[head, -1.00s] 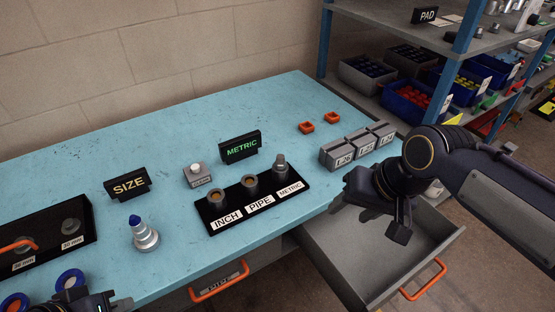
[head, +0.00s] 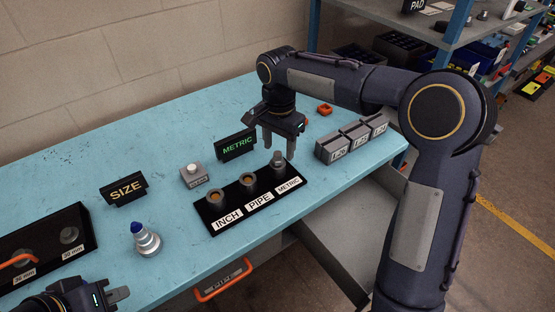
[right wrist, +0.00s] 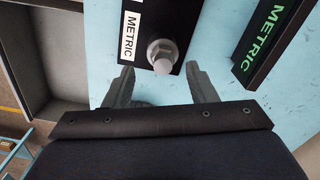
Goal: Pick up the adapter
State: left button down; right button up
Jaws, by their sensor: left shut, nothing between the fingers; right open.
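A grey metal fitting with a hex collar, which looks like the adapter (head: 278,160), stands upright at the METRIC place of the black rack (head: 232,222). It also shows in the right wrist view (right wrist: 162,53). My right gripper (head: 278,150) is open, pointing down, close behind and above the fitting. In the right wrist view its two fingers (right wrist: 161,82) are spread to either side, with the fitting just beyond the tips and not gripped. My left gripper (head: 122,294) is shut and empty at the lower left. A blue-tipped metal fitting (head: 145,240) stands on the table.
A lit METRIC sign (head: 236,146) stands behind the rack, close to my right gripper. The INCH (head: 215,198) and PIPE (head: 247,181) places hold round sockets. Grey labelled boxes (head: 351,142) stand to the right. A small button box (head: 194,174) and a SIZE sign (head: 124,188) stand left.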

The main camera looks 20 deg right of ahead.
aim_at(278, 154)
notch_tip(278, 154, down, 4)
jog(key=shift+a+r, duration=0.15)
jog(key=shift+r, duration=0.05)
